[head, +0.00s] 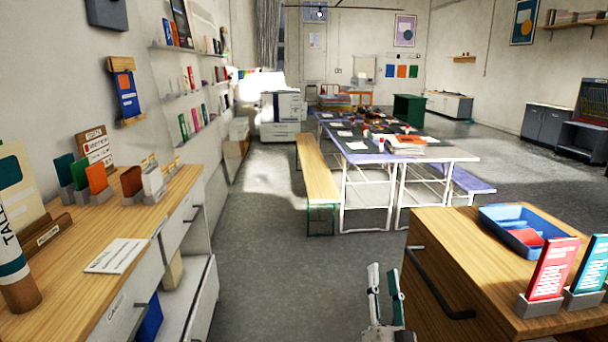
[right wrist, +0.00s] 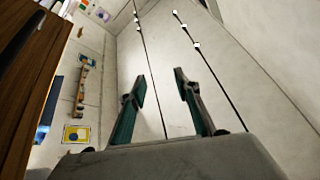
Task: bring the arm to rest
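My right gripper (head: 384,282) shows at the bottom of the head view, pointing up, left of the right-hand wooden cabinet. In the right wrist view its two fingers (right wrist: 160,88) stand apart with nothing between them, and the ceiling shows behind them. The rest of the right arm is hidden below the head view's bottom edge. My left gripper is in neither view.
A wooden cabinet (head: 445,240) with a blue tray (head: 490,222) and upright cards stands close at right. A wooden counter (head: 60,300) with cards runs along the left. A bench (head: 318,180) and long tables (head: 370,155) stand ahead. Grey floor (head: 270,270) lies open between.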

